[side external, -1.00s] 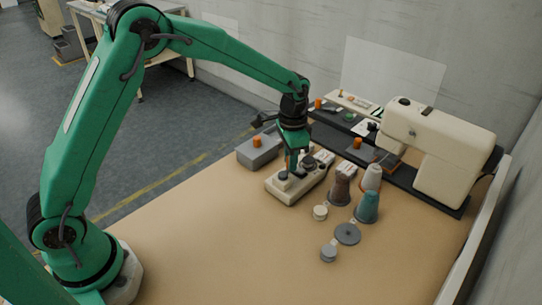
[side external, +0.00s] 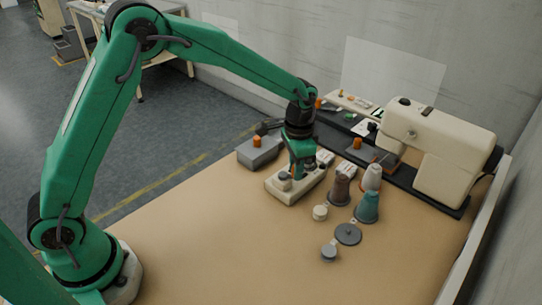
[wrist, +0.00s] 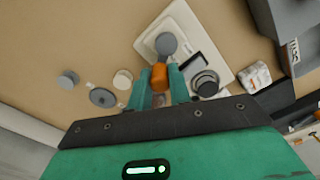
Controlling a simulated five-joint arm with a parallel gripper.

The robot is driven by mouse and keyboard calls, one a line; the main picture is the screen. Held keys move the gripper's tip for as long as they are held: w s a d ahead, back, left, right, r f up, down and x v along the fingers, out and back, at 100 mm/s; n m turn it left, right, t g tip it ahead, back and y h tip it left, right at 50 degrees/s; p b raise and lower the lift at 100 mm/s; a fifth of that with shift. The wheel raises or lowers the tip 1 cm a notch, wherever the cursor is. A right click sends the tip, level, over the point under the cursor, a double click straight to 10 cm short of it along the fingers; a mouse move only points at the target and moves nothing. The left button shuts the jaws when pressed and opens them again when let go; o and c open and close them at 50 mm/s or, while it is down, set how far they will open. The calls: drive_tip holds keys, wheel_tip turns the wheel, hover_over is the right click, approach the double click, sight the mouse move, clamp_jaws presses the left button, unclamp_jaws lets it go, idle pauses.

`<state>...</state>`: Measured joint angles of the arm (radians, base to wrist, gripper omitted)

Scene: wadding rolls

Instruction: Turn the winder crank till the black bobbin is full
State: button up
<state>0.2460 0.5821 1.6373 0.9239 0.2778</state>
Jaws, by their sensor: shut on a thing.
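The cream winder (side external: 283,198) stands on the tan table in the side view. In the wrist view its base (wrist: 201,38) carries a round grey crank hub (wrist: 166,43) and an orange crank knob (wrist: 159,76). My gripper (wrist: 159,84) is shut on the orange knob, one green finger on each side. In the side view my gripper (side external: 300,172) points down over the winder and hides part of it. A dark round bobbin (wrist: 205,83) with a grey top sits beside the right finger in the wrist view. How much thread it carries cannot be told.
Brown (side external: 340,190), teal (side external: 367,207) and white (side external: 372,177) cones stand right of the winder. A white spool (side external: 320,212), a grey disc (side external: 347,235) and a grey spool (side external: 328,252) lie nearer. A grey box (side external: 259,153) stands behind left, a sewing machine (side external: 450,150) at right. The front table is clear.

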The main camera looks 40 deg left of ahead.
drive_tip(key=shift+s+f, duration=0.1)
drive_tip(key=shift+s, duration=0.15)
drive_tip(key=shift+s+d, duration=0.2)
drive_tip(key=shift+s, duration=0.45)
drive_tip(key=o, duration=0.7)
drive_tip(key=shift+w, duration=0.1)
wheel_tip(320, 180, up, 7)
drive_tip(key=shift+r, duration=0.1)
idle(0.6)
